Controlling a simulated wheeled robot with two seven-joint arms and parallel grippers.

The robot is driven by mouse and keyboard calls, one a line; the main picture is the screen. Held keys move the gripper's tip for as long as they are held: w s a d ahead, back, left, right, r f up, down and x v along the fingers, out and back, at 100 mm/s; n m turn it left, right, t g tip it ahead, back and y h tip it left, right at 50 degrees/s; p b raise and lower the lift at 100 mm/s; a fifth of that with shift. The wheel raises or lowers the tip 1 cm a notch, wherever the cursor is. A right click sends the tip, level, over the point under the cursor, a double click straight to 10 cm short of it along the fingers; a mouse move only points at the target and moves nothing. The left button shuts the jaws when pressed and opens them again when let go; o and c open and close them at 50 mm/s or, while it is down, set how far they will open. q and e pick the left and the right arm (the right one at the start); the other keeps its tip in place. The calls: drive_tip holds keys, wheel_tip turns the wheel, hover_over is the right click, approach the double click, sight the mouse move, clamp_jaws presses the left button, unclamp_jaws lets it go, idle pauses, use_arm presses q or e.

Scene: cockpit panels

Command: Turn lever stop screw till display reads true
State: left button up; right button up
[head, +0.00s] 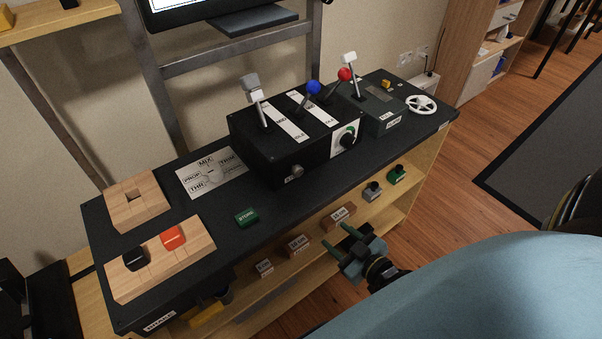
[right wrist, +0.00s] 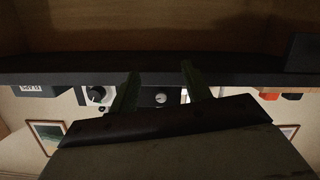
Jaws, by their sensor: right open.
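The black lever box (head: 290,140) stands on the dark bench top and carries a grey-white lever, a blue-knobbed lever and a red-knobbed lever. A small silver screw knob (head: 297,171) sits low on its front face. It also shows in the right wrist view (right wrist: 161,99), between my fingers in the picture. A black dial (head: 348,138) on a white plate is to its right. My right gripper (head: 354,246) is open and empty, in front of the shelves and apart from the box. The display (head: 190,8) is cut off at the top; its reading cannot be made out.
The bench front edge lies between my right gripper and the box. Wooden blocks, a label plate (head: 211,172) and a green block (head: 247,217) are on the left of the bench. A white handwheel (head: 421,105) is at the right end. Shelves below hold several labelled blocks.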

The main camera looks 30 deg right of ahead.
sight(299, 172)
wheel_tip(299, 172, up, 10)
drive_tip(key=w+t, duration=0.2)
drive_tip(key=t, duration=0.1)
drive_tip(key=w, duration=0.4)
drive_tip(key=w+a, duration=0.1)
drive_tip(key=w, duration=0.3)
drive_tip(key=w+b, duration=0.1)
drive_tip(key=w, duration=0.3)
drive_tip(key=shift+w+a+r, duration=0.1)
drive_tip(key=shift+a+r, duration=0.1)
drive_tip(key=shift+a, duration=0.05)
use_arm(q)
drive_tip(key=shift+s+a+f, duration=0.1)
drive_tip(key=shift+a+f, duration=0.55)
drive_tip(key=shift+a, duration=0.05)
use_arm(e)
drive_tip(key=shift+w, duration=0.45)
drive_tip(key=c, duration=1)
use_arm(q)
drive_tip(key=shift+w+r, duration=0.1)
drive_tip(key=shift+w, duration=0.1)
